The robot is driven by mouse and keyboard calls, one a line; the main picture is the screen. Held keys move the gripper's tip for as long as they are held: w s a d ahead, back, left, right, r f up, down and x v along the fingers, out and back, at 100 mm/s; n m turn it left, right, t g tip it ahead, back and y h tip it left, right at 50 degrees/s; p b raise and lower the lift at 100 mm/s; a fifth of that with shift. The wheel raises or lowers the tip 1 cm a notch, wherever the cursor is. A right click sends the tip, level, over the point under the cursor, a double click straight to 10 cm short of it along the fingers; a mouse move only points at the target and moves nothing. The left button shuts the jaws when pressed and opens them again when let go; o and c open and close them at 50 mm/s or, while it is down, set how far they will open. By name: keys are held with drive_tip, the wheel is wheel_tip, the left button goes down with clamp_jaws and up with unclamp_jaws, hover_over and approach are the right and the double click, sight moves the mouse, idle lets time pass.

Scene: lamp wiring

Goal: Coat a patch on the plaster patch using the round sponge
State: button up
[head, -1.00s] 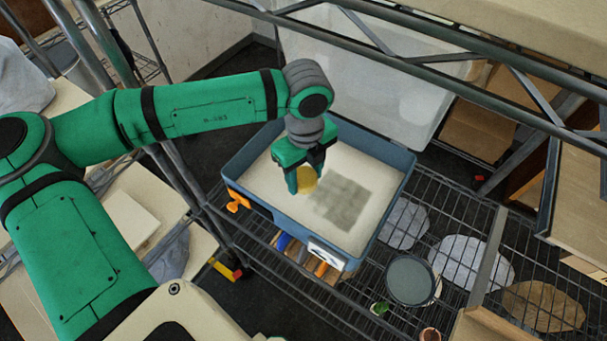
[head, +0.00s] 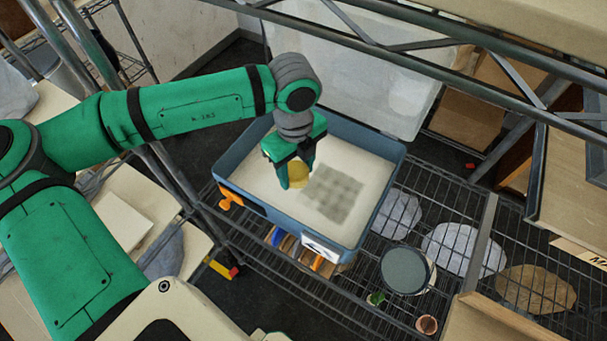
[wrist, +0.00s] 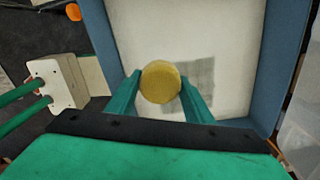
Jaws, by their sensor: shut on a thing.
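The round yellow sponge (head: 298,172) is held between the two green fingers of my gripper (head: 290,172). In the wrist view the sponge (wrist: 160,82) sits between the fingertips. My gripper is inside the blue-walled bin (head: 384,207), over its pale floor. The plaster patch is a grey, mottled square (head: 333,194) on that floor, just right of the sponge. In the wrist view the grey patch (wrist: 195,78) is partly hidden behind the sponge and a finger. I cannot tell whether the sponge touches the surface.
The bin stands on a wire rack (head: 395,295). A translucent upright lid or panel (head: 350,85) is behind it. A round grey dish (head: 405,270) and flat stones (head: 462,247) lie to the right. A metal rack rail (head: 440,95) crosses above.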

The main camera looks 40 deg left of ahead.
drive_tip(key=shift+w+d, duration=0.1)
drive_tip(key=shift+d, duration=0.05)
drive_tip(key=shift+w+d, duration=0.1)
drive_tip(key=shift+w, duration=0.2)
drive_tip(key=shift+d, duration=0.1)
drive_tip(key=shift+s+a, duration=0.4)
drive_tip(key=shift+s, duration=0.1)
drive_tip(key=shift+f, duration=0.1)
